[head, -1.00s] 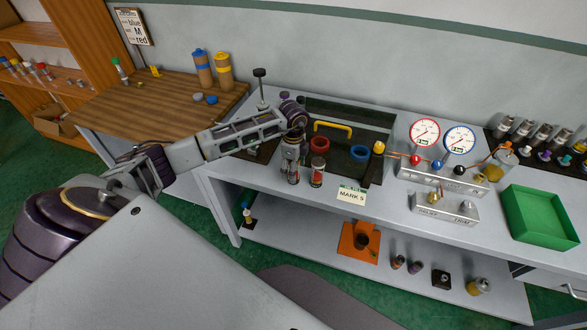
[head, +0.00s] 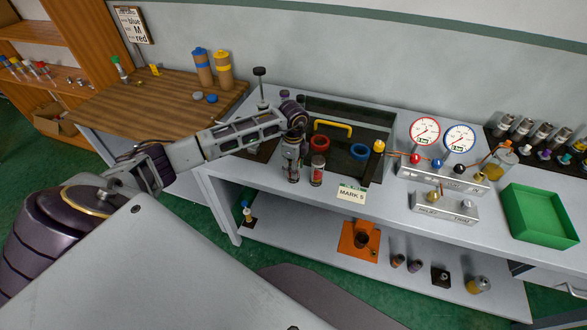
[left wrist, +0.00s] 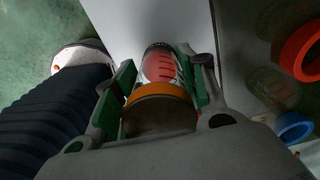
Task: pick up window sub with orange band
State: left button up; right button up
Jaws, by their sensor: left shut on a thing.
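The window sub with the orange band (left wrist: 161,92) shows in the left wrist view, with a red window with dark marks beyond the band. My left gripper (left wrist: 163,72) is shut on it, one green-padded finger on each side. In the head view, my left gripper (head: 291,160) is at the front left of the bench top, pointing down. It hides most of the held sub there. I cannot tell whether the sub's lower end touches the bench. My right gripper is not in view.
A similar sub with a red window (head: 317,171) stands close to the right of the gripper. Behind are a dark tray (head: 378,171) with a red ring (head: 319,143) and a blue ring (head: 359,152). A gauge block (head: 440,174) and a green bin (head: 541,214) are farther right.

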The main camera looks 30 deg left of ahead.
pick_arm(q)
jog(key=shift+r, duration=0.1)
jog(key=shift+c, duration=0.5)
jog(key=shift+w+r, duration=0.1)
jog(key=shift+r, duration=0.3)
jog(key=shift+r+b, duration=0.8)
jog(key=shift+r, duration=3.8)
